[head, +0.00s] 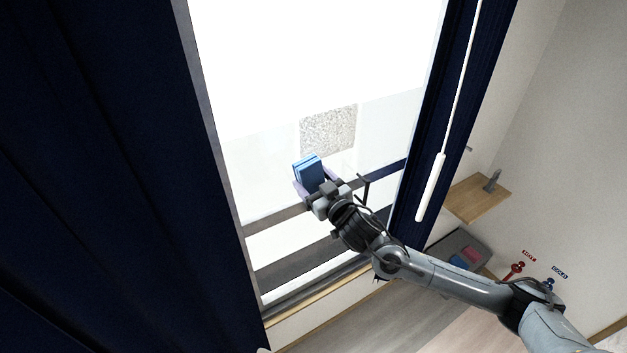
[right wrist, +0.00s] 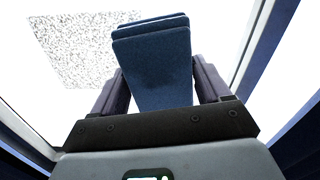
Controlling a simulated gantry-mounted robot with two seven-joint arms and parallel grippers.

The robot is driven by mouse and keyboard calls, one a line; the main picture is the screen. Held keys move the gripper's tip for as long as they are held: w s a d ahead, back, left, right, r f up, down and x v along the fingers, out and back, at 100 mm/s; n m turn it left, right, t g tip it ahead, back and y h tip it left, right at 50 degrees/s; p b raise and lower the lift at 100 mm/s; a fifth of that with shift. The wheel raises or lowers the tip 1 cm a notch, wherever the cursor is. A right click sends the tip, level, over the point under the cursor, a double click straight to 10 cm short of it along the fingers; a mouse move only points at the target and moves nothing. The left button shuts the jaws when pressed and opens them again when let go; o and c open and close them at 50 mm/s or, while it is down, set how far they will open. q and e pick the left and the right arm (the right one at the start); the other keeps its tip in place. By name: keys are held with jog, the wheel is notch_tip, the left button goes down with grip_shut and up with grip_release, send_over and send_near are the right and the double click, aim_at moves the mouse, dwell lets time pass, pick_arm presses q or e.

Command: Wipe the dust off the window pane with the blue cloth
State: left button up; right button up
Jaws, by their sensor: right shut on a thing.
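The blue cloth (head: 308,170) is a thick folded block in my right gripper (head: 312,180), which is shut on it. In the right wrist view the cloth (right wrist: 155,65) stands between the two dark fingers. The dust is a grey speckled patch (head: 328,130) on the window pane (head: 270,110). In the head view the cloth is just below and left of the patch. In the right wrist view the dust (right wrist: 85,45) lies up and left of the cloth. I cannot tell whether the cloth touches the pane. My left gripper is not in view.
Dark blue curtains hang at the left (head: 100,170) and right (head: 440,110) of the window. A white rod (head: 431,187) hangs by the right curtain. A wooden shelf (head: 480,197) and red and blue taps (head: 516,268) are at the right wall. Dark rails cross the lower window.

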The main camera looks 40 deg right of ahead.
aim_at(309, 150)
jog(key=w+d, duration=0.1)
jog(key=w, duration=0.5)
jog(key=shift+w+d, duration=0.15)
jog(key=shift+w+d, duration=0.2)
jog(key=shift+w, duration=1.05)
dwell(1.8)
jog(key=shift+f, duration=0.2)
dwell(1.0)
jog(key=shift+r, duration=0.1)
dwell(1.0)
jog(key=shift+d, duration=0.1)
dwell(0.6)
jog(key=shift+s+d, duration=0.2)
jog(key=shift+d, duration=0.7)
jog(key=shift+s+d, duration=0.15)
jog(key=shift+d, duration=0.7)
jog(key=shift+d, duration=0.1)
jog(key=shift+s+d, duration=0.25)
jog(key=shift+d, duration=0.75)
